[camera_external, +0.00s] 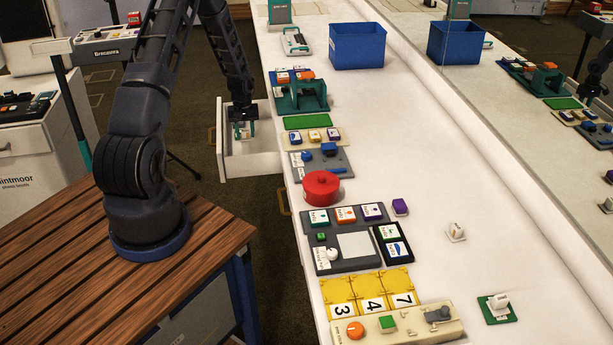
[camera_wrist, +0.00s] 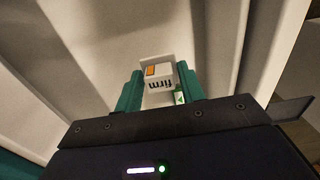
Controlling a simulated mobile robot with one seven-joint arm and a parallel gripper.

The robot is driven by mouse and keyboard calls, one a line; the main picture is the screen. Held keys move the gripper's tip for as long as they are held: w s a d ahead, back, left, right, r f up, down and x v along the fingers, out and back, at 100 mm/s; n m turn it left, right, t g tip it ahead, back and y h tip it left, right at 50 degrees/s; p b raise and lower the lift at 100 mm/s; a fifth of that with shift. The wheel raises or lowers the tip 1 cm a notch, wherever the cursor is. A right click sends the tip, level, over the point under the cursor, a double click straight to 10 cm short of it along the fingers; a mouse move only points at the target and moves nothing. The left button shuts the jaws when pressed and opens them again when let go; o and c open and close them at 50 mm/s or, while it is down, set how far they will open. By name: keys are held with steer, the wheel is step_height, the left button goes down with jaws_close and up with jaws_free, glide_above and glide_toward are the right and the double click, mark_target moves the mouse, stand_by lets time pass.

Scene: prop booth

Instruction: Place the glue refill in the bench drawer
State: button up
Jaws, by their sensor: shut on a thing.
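My gripper (camera_external: 243,131) points down into the open bench drawer (camera_external: 254,165), which sticks out from the left side of the white bench. In the wrist view, its teal fingers (camera_wrist: 159,88) are shut on a small white block with an orange patch and dark marks, which I take as the glue refill (camera_wrist: 158,73). The pale drawer walls (camera_wrist: 82,45) surround it there. I cannot tell whether the refill touches the drawer floor. In the external view the refill is too small to make out clearly between the fingers.
On the bench beside the drawer stand a teal rack (camera_external: 313,101), a green mat (camera_external: 308,122), a grey panel (camera_external: 335,168) and a red pot (camera_external: 321,188). A blue bin (camera_external: 357,50) is at the back. The bench's right middle is largely clear.

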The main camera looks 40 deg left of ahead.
mark_target(246, 137)
steer(key=shift+f, duration=2.55)
steer(key=shift+f, duration=0.15)
steer(key=o, duration=1)
steer(key=shift+c, duration=0.2)
